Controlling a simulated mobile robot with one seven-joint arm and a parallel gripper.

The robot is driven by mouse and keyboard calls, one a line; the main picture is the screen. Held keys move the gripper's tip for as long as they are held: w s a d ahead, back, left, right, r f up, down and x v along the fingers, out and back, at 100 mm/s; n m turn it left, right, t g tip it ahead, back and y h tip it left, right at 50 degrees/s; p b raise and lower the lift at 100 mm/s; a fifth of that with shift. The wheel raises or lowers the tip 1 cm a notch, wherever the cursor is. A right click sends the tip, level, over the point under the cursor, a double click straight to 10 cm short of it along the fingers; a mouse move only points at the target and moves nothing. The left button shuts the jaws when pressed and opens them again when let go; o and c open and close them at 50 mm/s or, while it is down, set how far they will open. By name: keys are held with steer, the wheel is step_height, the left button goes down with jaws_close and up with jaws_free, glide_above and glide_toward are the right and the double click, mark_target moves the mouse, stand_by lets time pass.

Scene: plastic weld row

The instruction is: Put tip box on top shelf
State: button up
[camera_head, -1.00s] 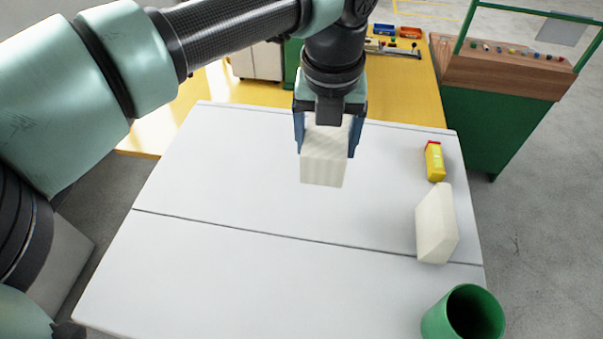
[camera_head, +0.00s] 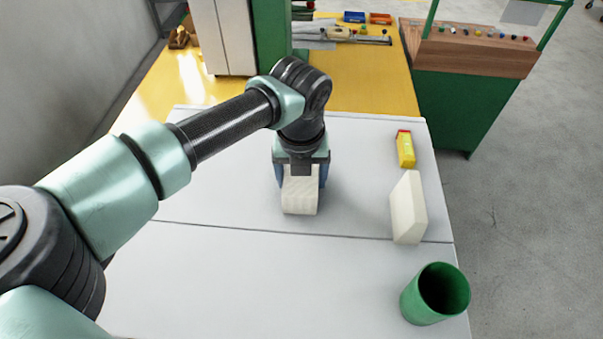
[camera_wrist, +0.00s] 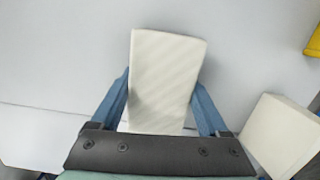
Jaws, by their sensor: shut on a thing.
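My gripper (camera_head: 299,184) is shut on a cream-white block (camera_head: 300,198), with one blue finger on each side of it. The wrist view shows this block (camera_wrist: 165,75) between the fingers, over the light table. Whether its underside touches the table I cannot tell. A second cream-white block (camera_head: 408,208) stands on the right of the table. A yellow box with a red top (camera_head: 405,149) lies behind it. No label shows which of these is the tip box. No top shelf can be made out.
The white table (camera_head: 215,270) has a seam across it and is clear in the middle and front left. A green cup (camera_head: 436,294) stands at the front right. Behind are a yellow bench (camera_head: 370,85) with tools and a green, wood-topped console (camera_head: 465,95).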

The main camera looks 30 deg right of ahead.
steer(key=shift+f, duration=0.15)
steer(key=o, duration=1.4)
